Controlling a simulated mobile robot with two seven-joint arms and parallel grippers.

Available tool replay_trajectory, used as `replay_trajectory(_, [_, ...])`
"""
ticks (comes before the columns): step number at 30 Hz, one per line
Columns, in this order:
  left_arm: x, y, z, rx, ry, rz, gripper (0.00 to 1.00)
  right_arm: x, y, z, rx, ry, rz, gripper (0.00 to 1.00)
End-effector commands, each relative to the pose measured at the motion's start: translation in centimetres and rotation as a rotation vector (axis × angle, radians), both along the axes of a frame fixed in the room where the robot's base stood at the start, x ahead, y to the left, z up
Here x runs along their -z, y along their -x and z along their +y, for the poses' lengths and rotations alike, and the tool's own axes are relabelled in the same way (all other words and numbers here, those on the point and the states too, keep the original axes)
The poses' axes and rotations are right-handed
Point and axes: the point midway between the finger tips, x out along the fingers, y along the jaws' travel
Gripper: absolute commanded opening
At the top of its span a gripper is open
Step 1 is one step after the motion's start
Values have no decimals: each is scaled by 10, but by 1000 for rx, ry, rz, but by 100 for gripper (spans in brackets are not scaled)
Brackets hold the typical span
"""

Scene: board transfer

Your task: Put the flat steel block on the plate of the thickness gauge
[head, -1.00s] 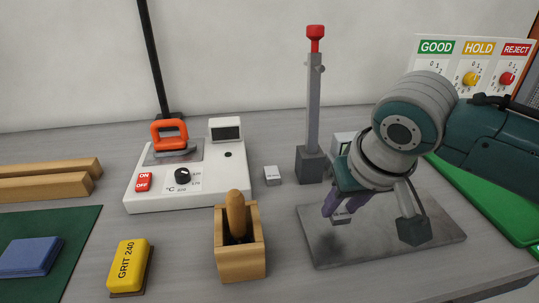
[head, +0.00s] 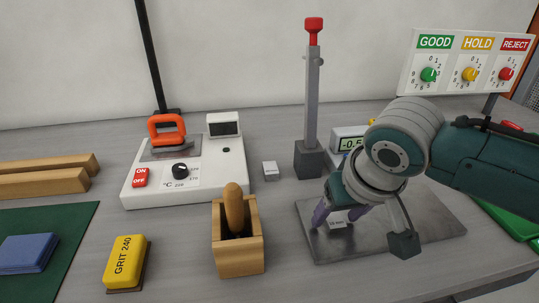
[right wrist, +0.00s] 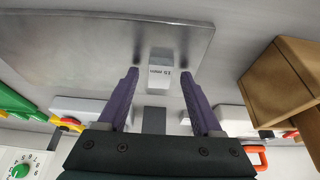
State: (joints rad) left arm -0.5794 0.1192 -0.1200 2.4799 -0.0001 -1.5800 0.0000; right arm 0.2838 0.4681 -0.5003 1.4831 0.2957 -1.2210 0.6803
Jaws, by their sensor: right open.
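A small steel block (head: 338,221) with a white label is at the steel plate (head: 430,228). It also shows in the right wrist view (right wrist: 160,73), between my fingers. My right gripper (head: 338,217) is open, with one purple finger on each side of the block; I see a gap on both sides in the right wrist view (right wrist: 160,75). A second small labelled block (head: 270,171) stands on the table left of the red-topped post. The thickness gauge, with its display (head: 350,145), is behind my right arm and mostly hidden; I cannot make out its plate. My left gripper is out of view.
The red-topped post (head: 311,100) stands close behind the steel plate. A wooden box (head: 238,256) with a handle is to its left. A white hotplate unit (head: 165,187) and a yellow sanding block (head: 126,262) are further left. A sign with dials (head: 466,62) stands at the right.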

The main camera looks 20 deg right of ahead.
Motion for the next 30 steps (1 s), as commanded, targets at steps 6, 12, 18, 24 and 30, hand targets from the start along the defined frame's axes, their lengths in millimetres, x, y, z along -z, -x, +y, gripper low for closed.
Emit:
replay_trajectory(6, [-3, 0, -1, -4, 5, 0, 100, -7, 0, 0, -1, 1, -1, 67])
replay_trajectory(12, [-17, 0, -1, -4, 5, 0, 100, -38, 12, 3, -2, -1, -3, 67])
replay_trajectory(18, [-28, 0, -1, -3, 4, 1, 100, -79, 28, 7, -1, 0, -3, 67])
replay_trajectory(24, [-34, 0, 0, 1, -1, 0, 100, -107, 40, 10, 1, -1, -1, 67])
replay_trajectory(30, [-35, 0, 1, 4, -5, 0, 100, -105, 63, 28, -70, -17, 16, 67])
